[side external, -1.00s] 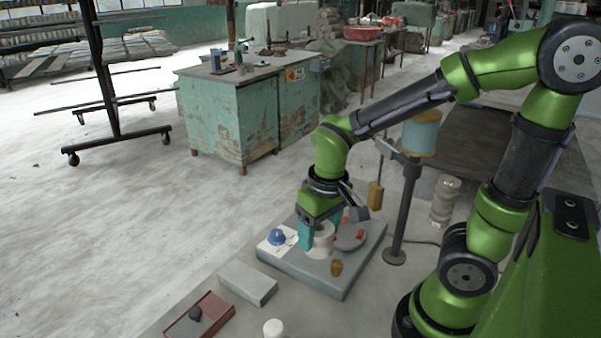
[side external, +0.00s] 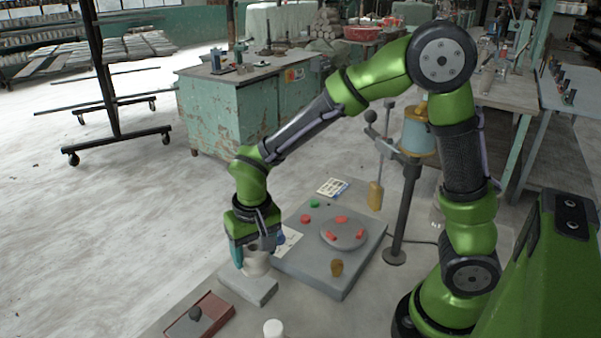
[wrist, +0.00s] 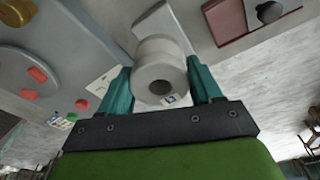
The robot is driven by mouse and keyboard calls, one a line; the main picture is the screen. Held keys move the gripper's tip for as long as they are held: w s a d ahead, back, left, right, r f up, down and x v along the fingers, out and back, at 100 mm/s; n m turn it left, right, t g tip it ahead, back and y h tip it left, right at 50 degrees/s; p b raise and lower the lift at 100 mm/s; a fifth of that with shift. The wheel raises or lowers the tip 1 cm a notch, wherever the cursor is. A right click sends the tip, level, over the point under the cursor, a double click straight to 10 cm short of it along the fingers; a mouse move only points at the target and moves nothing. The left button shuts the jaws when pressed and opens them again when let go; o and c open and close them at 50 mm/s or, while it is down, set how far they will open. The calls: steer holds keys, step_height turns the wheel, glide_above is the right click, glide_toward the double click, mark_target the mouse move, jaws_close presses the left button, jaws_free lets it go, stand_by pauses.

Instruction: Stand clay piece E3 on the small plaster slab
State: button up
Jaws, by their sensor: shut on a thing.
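My gripper (side external: 248,250) is shut on a pale, spool-shaped clay piece (side external: 257,264) with a flared rim. In the wrist view the piece (wrist: 160,62) sits between the teal fingers (wrist: 160,92), its round end with a dark hole facing the camera. A small marked label shows on it, too small to read surely. The piece looks upright over the small grey plaster slab (side external: 245,286), which partly shows behind it in the wrist view (wrist: 152,24). I cannot tell whether its base touches the slab.
A white cylinder (side external: 273,328) stands at the front.

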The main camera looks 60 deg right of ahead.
steer(key=shift+w+a, duration=0.2)
steer(key=shift+w, duration=0.65)
steer(key=f, duration=0.2)
steer(key=shift+w+a+f, duration=0.1)
steer(key=shift+w+f, duration=0.3)
steer(key=shift+f, duration=0.45)
steer(key=shift+f, duration=0.2)
steer(key=o, duration=1.3)
steer(key=shift+o, duration=0.2)
